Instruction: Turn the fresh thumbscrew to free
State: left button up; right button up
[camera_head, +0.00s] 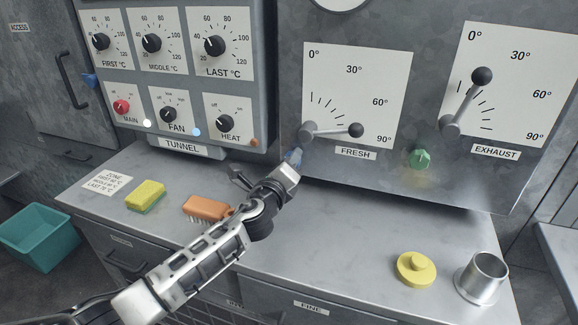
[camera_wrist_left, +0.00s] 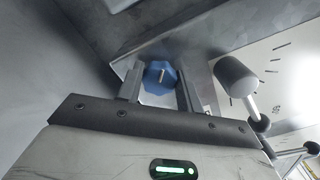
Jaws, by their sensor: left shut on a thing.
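The blue fresh thumbscrew (camera_head: 294,156) sits on the panel below the pivot of the fresh lever (camera_head: 333,130), partly hidden by my left gripper in the head view. My left gripper (camera_head: 289,165) reaches up to it. In the left wrist view the thumbscrew (camera_wrist_left: 160,77) is a blue lobed knob between the two fingers of the gripper (camera_wrist_left: 160,88), which is shut on it. The fresh lever lies about level, its black ball to the right on the FRESH dial plate (camera_head: 378,80). My right gripper is not in view.
A green thumbscrew (camera_head: 420,160) sits below the exhaust lever (camera_head: 467,98), which tilts up to the right. On the counter are a yellow sponge (camera_head: 147,194), an orange brush (camera_head: 207,208), a yellow knobbed disc (camera_head: 416,268) and a metal cup (camera_head: 482,280). The middle counter is clear.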

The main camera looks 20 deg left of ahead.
pick_arm(q)
jog(key=shift+f+n+b, duration=0.15)
jog(key=shift+n+b, duration=0.2)
jog(key=shift+n, duration=1.55)
jog(key=shift+f+n+b, duration=0.1)
jog(key=shift+n+b, duration=0.2)
jog(key=shift+n, duration=1.6)
jog(key=o, duration=1)
jog(key=shift+c, duration=0.2)
jog(key=shift+s, duration=0.1)
jog(key=s, duration=1.5)
jog(key=shift+s+a, duration=0.3)
jog(key=shift+s, duration=0.1)
